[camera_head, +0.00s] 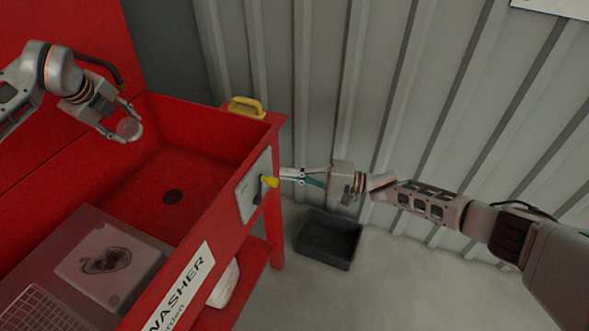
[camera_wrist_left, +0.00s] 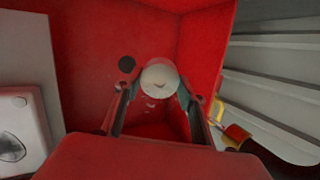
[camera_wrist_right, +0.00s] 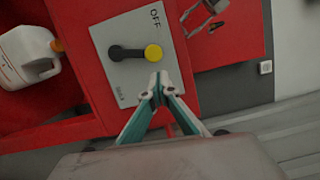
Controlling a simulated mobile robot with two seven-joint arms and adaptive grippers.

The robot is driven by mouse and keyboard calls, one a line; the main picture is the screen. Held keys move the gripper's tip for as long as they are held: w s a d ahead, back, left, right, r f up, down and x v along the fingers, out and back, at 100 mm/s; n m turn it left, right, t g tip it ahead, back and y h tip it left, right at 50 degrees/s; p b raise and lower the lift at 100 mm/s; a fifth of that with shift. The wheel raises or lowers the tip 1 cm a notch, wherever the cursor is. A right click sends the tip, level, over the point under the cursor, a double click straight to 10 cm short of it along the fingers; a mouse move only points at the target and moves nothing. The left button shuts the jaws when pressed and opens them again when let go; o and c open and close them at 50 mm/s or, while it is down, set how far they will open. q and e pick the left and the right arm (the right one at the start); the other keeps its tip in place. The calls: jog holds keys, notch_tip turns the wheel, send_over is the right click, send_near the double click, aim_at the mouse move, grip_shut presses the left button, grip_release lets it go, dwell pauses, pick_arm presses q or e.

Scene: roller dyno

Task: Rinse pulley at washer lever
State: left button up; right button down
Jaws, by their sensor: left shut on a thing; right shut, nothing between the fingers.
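The pulley (camera_head: 128,128) is a small pale round disc held in my left gripper (camera_head: 122,133) above the red washer basin (camera_head: 190,148). In the left wrist view the pulley (camera_wrist_left: 160,79) sits between the fingertips, with the dark drain on the basin floor beyond. The washer lever (camera_wrist_right: 128,53) is a black arm with a yellow knob on a grey plate (camera_wrist_right: 108,38) marked OFF at the top; a lower label is too small to read. My right gripper (camera_wrist_right: 160,88) is shut and empty, its tips close to the knob (camera_head: 270,182); contact cannot be told.
A yellow handle (camera_head: 246,106) sits on the basin's far rim. A black bin (camera_head: 329,240) stands on the floor below my right arm. A white jug (camera_wrist_right: 28,52) is on the shelf under the washer. A grey corrugated wall (camera_head: 400,90) stands behind.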

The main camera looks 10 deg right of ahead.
jog(key=shift+s+a, duration=0.3)
jog(key=shift+s, duration=0.15)
jog(key=shift+s+a+r+n+h, duration=0.25)
jog(key=shift+s+a+r+n, duration=0.25)
jog(key=shift+n, duration=0.4)
jog(key=shift+s+a+r+n+h, duration=0.15)
jog(key=shift+s+r+n+h, duration=0.15)
jog(key=shift+s+n, duration=0.5)
jog(key=shift+w, duration=0.25)
send_near(276, 179)
jog(key=w+d, duration=0.2)
jog(key=d, duration=0.1)
jog(key=shift+w+d+r, duration=0.35)
jog(key=shift+w+d, duration=0.05)
